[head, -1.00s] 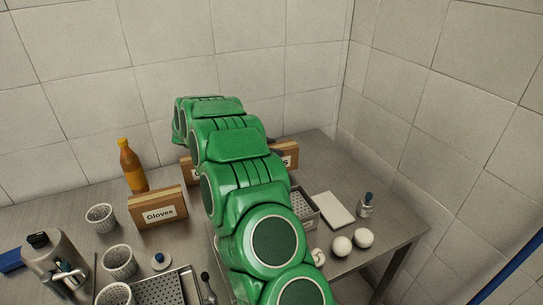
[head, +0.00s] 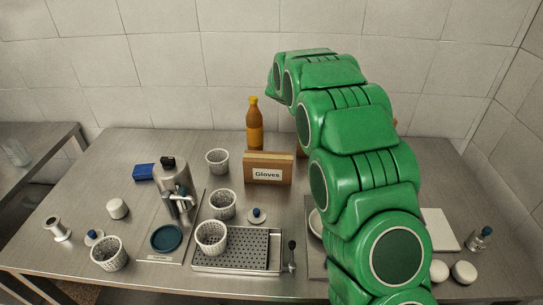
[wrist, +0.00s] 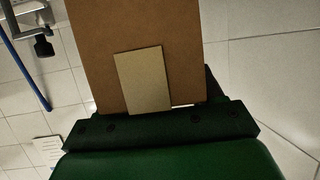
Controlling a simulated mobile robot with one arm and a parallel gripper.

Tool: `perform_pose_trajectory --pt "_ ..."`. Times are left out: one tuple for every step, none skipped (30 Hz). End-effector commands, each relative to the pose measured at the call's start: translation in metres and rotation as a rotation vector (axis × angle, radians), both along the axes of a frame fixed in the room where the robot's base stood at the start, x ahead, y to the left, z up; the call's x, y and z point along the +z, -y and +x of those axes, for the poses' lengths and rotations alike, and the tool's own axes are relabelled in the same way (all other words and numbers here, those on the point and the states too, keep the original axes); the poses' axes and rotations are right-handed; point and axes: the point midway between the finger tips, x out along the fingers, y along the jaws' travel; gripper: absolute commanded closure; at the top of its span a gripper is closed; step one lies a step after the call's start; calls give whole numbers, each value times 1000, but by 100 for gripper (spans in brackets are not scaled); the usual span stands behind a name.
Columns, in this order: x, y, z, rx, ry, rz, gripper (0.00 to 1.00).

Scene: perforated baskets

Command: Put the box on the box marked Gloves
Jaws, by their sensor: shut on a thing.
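The box marked Gloves (head: 268,181) is a brown box with a white label, upright near the back middle of the table in the head view, left of my arm. In the wrist view my gripper (wrist: 165,122) is shut on a flat-faced brown box (wrist: 90,30) with a blank-looking pale label. In the head view my green arm hides the gripper and the held box. A brown sliver (head: 303,146) shows at the arm's left edge; I cannot tell which box it belongs to.
An orange bottle (head: 255,125) stands just behind the Gloves box. A white perforated basket (head: 217,161) is to its left, and others stand in front. White round objects (head: 464,272) lie at right.

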Motion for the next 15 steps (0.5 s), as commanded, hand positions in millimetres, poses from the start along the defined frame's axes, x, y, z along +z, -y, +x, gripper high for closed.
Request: perform_pose_trajectory --pt "7 -22 1 42 3 -4 94" --pt "10 -34 1 66 3 -3 94" --pt "14 -50 1 98 4 -4 94" --pt "17 -63 1 123 5 -2 94" --pt "20 -75 1 149 6 -3 94" --pt "23 -91 0 180 7 -2 94" --pt "25 -103 -1 204 7 -2 94" --pt "27 -116 -3 228 6 -3 94" --pt "30 -131 -5 260 5 -4 94" --pt "32 -143 -8 283 4 -4 94" --pt "35 -155 -10 309 5 -4 94" --pt "38 -171 -13 342 6 -2 94" --pt "40 -183 -16 367 6 -3 94" --pt "42 -194 -20 390 6 -3 94" --pt "45 -209 -25 421 5 -4 94"
